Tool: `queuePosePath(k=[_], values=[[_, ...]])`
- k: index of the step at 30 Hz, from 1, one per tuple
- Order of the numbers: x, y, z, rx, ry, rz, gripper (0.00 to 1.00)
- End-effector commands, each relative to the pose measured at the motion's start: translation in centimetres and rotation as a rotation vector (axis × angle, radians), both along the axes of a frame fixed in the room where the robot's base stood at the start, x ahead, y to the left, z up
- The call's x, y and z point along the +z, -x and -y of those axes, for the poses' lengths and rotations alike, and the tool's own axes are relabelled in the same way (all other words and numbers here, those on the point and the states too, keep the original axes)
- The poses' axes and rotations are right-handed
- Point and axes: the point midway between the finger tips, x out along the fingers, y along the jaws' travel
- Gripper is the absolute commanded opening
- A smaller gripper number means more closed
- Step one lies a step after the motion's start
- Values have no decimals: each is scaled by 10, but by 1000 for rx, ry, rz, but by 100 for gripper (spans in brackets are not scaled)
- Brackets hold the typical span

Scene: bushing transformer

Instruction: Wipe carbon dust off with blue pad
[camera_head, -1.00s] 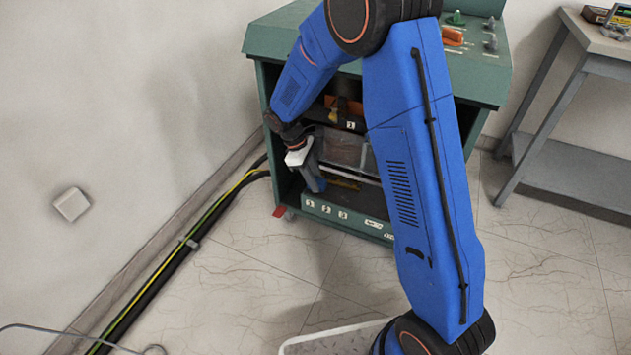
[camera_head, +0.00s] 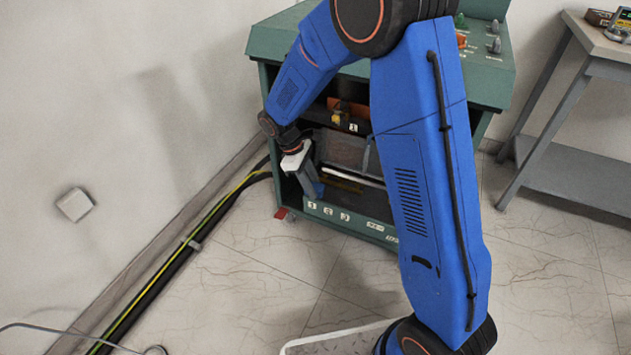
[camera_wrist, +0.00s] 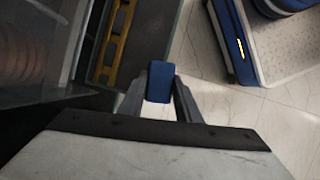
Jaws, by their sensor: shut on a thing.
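My gripper (camera_wrist: 160,98) is shut on the blue pad (camera_wrist: 160,80), which shows between its two fingers in the wrist view. In the head view my gripper (camera_head: 308,180) points down at the left side of the open front of the green cabinet (camera_head: 270,85). The pad shows there as a small blue patch (camera_head: 318,188) at the fingertips. I cannot tell whether the pad touches any surface. My blue arm hides the right part of the cabinet's opening. No carbon dust can be made out in either view.
A yellow slotted bar (camera_wrist: 117,35) lies beside the pad inside the cabinet. Thick black cables with a yellow-green one (camera_head: 190,245) run along the wall at the left. A grey bench (camera_head: 590,70) stands at the right.

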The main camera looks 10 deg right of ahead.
Motion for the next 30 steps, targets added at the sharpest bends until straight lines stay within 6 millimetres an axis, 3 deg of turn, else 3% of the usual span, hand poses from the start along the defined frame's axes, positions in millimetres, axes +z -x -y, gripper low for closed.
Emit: queuePosePath(k=[30], values=[[0, 64, -46, 1, 0, -2, 9]])
